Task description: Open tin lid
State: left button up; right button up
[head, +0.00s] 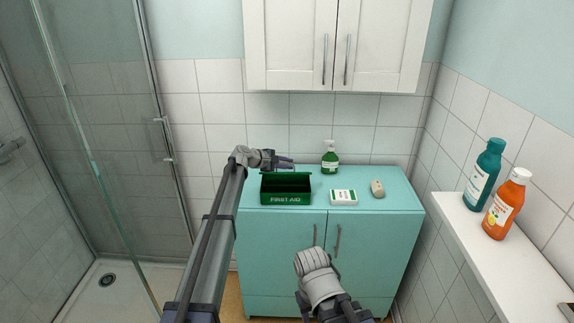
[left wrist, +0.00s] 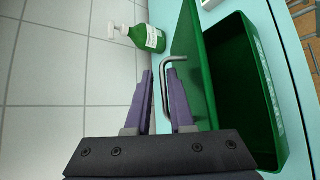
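The green first aid tin (head: 286,200) stands on the left part of the turquoise cabinet top. Its lid (left wrist: 194,40) is raised at the back, and the dark inside (left wrist: 238,80) shows in the left wrist view. A bent metal handle (left wrist: 166,80) sticks out from the lid's outer side. My left gripper (head: 290,160) is behind the tin. In the left wrist view its fingers (left wrist: 160,85) are apart, with the handle between them, close to the right finger. My right arm (head: 316,278) is low in front of the cabinet; its fingers cannot be made out.
A green pump bottle (head: 330,160) stands behind the tin. A white and green box (head: 343,198) and a beige object (head: 377,188) lie to its right. A ledge (head: 490,245) at right holds a teal bottle (head: 482,175) and an orange bottle (head: 505,205). A glass shower panel (head: 100,130) is at left.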

pick_arm(q)
jog(key=shift+a, duration=0.1)
jog(key=p+v, duration=0.3)
jog(key=v, duration=0.3)
jog(key=shift+s+a+r, duration=0.2)
jog(key=shift+s+r, duration=0.05)
jog(key=shift+r, duration=0.05)
jog(key=shift+s+a+r+p, duration=0.15)
jog(key=shift+s+a+p, duration=0.15)
jog(key=shift+a, duration=0.05)
